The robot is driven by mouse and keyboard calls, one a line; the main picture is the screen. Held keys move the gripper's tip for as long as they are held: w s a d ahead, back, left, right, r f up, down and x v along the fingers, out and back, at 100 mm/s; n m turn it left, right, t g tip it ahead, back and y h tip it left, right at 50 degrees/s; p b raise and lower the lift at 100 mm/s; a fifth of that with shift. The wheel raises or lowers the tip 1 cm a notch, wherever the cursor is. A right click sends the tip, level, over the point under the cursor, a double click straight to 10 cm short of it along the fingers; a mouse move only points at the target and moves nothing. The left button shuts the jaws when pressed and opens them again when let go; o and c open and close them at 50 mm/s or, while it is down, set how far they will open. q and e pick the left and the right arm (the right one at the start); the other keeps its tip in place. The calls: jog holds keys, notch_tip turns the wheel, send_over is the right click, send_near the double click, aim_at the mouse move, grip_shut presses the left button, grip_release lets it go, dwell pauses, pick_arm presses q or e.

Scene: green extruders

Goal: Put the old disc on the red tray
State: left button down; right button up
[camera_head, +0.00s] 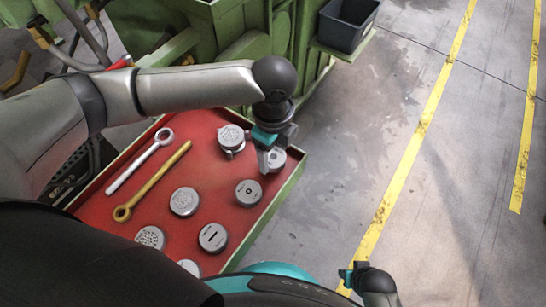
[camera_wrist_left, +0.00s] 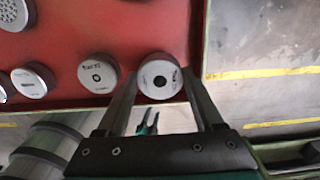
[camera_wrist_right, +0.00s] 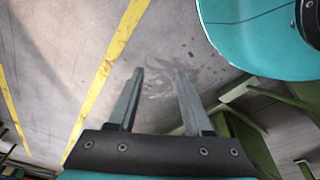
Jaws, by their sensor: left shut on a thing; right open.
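My left gripper (camera_head: 270,158) is shut on a round grey disc (camera_head: 277,160) at the right edge of the red tray (camera_head: 160,195). In the left wrist view the disc (camera_wrist_left: 159,76) sits between the two fingers and shows a dark round hole in its middle. I cannot tell whether it rests on the tray or is just above it. Several other grey discs lie on the tray, one with a small centre hole (camera_head: 248,193), one with a slot (camera_head: 213,237). My right gripper (camera_wrist_right: 156,75) is open and empty above the floor.
A silver wrench (camera_head: 140,162) and a yellow wrench (camera_head: 152,181) lie on the tray's left side. A green machine (camera_head: 230,35) stands behind, with a dark bin (camera_head: 346,25) on its ledge. The floor to the right, with yellow lines (camera_head: 425,115), is clear.

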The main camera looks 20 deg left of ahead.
pick_arm(q)
jog(key=shift+f+b, duration=0.3)
jog(key=shift+f, duration=0.6)
pick_arm(e)
jog(key=shift+w+a+r, duration=0.2)
jog(key=shift+w+r, duration=0.05)
jog(key=shift+r, duration=0.15)
jog(key=shift+w+a+r, duration=0.2)
jog(key=shift+r, duration=0.2)
pick_arm(q)
jog(key=shift+f, duration=0.1)
grip_release()
pick_arm(e)
jog(key=shift+s+f, duration=0.1)
